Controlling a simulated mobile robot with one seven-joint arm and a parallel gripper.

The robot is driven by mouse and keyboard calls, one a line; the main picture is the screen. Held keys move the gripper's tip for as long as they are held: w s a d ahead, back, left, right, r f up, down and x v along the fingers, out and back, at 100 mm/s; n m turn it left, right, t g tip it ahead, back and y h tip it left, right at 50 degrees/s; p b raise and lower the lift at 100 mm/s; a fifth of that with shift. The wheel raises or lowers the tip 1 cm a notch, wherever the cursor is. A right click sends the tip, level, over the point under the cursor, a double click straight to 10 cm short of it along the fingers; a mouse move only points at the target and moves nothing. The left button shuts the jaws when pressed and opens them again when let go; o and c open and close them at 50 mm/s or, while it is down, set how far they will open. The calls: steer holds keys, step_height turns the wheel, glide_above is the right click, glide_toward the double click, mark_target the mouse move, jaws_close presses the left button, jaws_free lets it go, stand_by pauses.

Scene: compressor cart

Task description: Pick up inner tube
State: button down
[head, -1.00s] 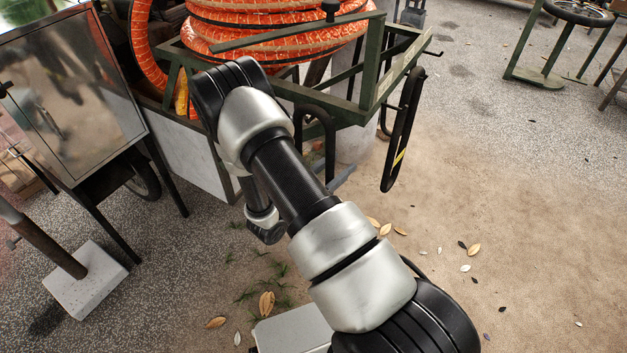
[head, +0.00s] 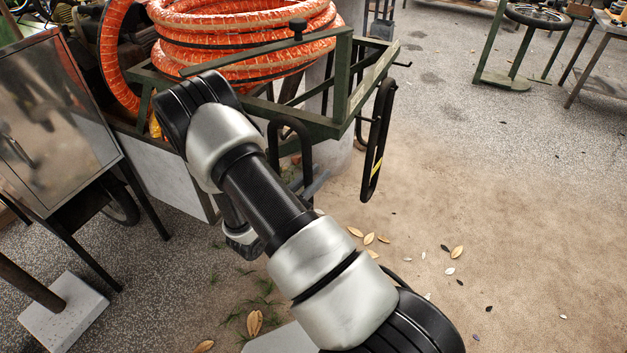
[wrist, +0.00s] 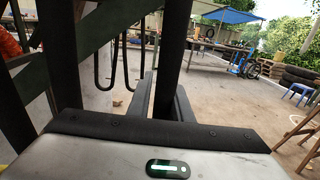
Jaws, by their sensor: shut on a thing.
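A black inner tube (head: 305,150) hangs as a narrow loop on the front of the green cart, just right of my arm. In the wrist view a thick dark upright length of tube (wrist: 174,45) stands between the fingers of my gripper (wrist: 165,84), which is shut on it. In the head view my arm hides most of the gripper; only grey finger ends show by the tube's lower part. A second black tube with a yellow band (head: 377,140) hangs from the cart's right corner, apart from the gripper.
The green cart frame (head: 352,80) carries a coiled orange hose (head: 245,40). A metal cabinet (head: 50,120) and a white-based post (head: 65,312) stand at left. Sandy ground with leaves is open at right. A green wheel stand (head: 502,80) is farther back.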

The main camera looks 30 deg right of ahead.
steer(key=r+v, duration=0.2)
steer(key=v, duration=1.6)
